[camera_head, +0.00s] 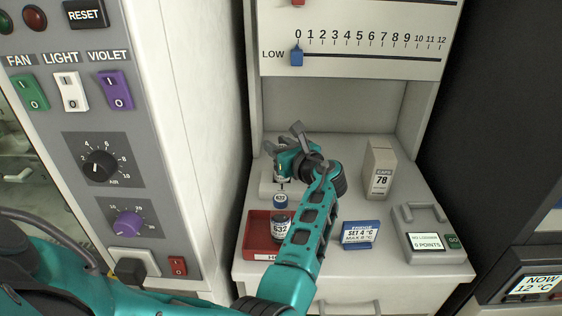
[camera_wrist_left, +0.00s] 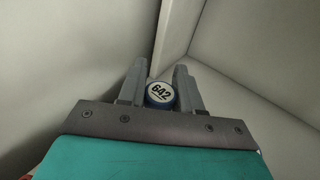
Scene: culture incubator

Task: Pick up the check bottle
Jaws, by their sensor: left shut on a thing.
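My left gripper (camera_head: 284,165) is at the back left of the white counter. In the left wrist view its two grey fingers (camera_wrist_left: 159,74) are shut on a small bottle with a blue-rimmed white cap marked 642 (camera_wrist_left: 160,93). In the head view the gripper and arm mostly hide this bottle. A dark bottle with a white label, apparently reading 632 (camera_head: 280,232), stands in a red tray (camera_head: 256,238) nearer the front. Another blue-and-white cap (camera_head: 280,198) shows just behind it. I cannot tell which bottle is the check bottle. My right gripper is not in view.
A beige caps box marked 78 (camera_head: 380,170) stands at the right back. A blue fridge sign (camera_head: 360,234) and a grey device with a screen (camera_head: 428,240) stand at front right. A switch panel (camera_head: 100,130) borders the left. Walls enclose the counter's back.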

